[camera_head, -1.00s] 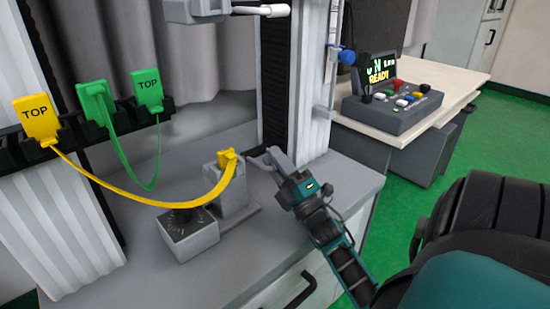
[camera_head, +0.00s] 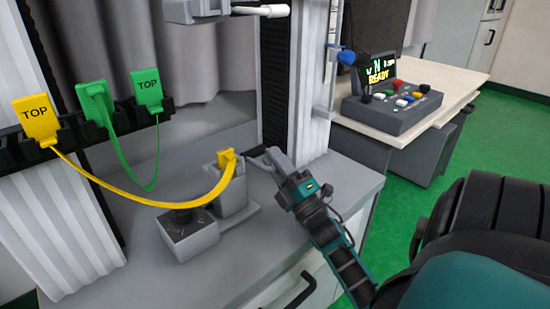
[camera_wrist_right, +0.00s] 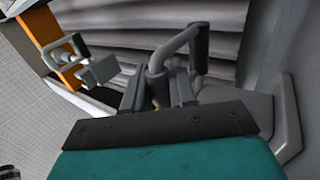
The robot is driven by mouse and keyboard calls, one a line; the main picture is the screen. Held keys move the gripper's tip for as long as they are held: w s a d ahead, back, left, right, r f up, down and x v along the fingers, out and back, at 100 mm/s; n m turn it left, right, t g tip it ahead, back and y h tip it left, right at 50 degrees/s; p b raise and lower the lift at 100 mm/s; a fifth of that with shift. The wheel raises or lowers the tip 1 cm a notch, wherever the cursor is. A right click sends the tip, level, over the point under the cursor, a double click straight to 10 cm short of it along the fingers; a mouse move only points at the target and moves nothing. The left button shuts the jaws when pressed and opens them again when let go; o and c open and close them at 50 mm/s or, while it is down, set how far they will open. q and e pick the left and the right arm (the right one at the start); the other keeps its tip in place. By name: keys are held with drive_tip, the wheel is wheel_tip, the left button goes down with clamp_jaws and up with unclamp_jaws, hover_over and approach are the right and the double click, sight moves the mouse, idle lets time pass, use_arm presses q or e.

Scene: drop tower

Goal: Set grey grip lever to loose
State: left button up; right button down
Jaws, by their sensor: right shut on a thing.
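My right gripper (camera_head: 268,157) is beside the grey block (camera_head: 232,193) on the grey bench, on its right side. In the right wrist view its dark fingers (camera_wrist_right: 162,92) are closed around part of a grey bent lever (camera_wrist_right: 178,45), which I take to be the grip lever. The lever bends up and to the right and ends in a darker grip piece. The fingers hide its lower part, and I cannot read its setting. In the head view the lever is mostly hidden by the gripper. My left gripper is not in view.
A yellow plug (camera_head: 228,161) sits in the grey block, its yellow strap (camera_head: 140,198) running to a yellow TOP tag (camera_head: 36,119). A grey box with a black knob (camera_head: 188,236) stands in front. A dark column (camera_head: 274,75) rises behind. A console (camera_head: 392,107) stands right.

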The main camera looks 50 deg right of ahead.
drive_tip(key=shift+s+d+r, duration=0.1)
drive_tip(key=shift+s, duration=0.15)
drive_tip(key=c, duration=1.4)
unclamp_jaws()
drive_tip(key=o, duration=0.3)
drive_tip(key=shift+s+r, duration=0.15)
drive_tip(key=shift+s, duration=0.05)
drive_tip(key=shift+o, duration=0.4)
drive_tip(key=shift+w, duration=0.15)
